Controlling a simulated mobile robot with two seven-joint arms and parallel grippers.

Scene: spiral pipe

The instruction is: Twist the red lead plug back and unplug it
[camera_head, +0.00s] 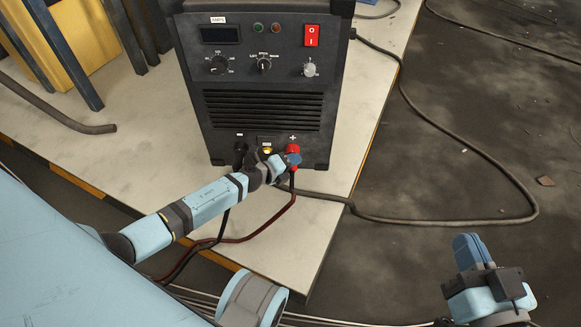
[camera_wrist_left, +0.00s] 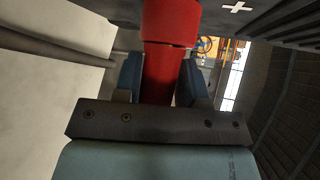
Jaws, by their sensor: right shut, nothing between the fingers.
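The red lead plug (camera_head: 293,150) sits at the socket marked "+" low on the front of the welding machine (camera_head: 262,110). Its red body (camera_wrist_left: 166,68) fills the middle of the left wrist view, and a red cable hangs from it. My left gripper (camera_head: 290,158) is at the plug. In the left wrist view its two blue fingers lie on either side of the red body and appear to touch it. The plug's far end at the socket is out of clear sight. My right gripper (camera_head: 470,250) is shut and empty, away at the lower right above the floor.
A black plug (camera_head: 240,153) with its own lead sits to the left on the same panel. The machine stands on a pale bench (camera_head: 100,130). A black cable (camera_head: 470,150) loops over the dark floor at right. Yellow and blue posts stand at upper left.

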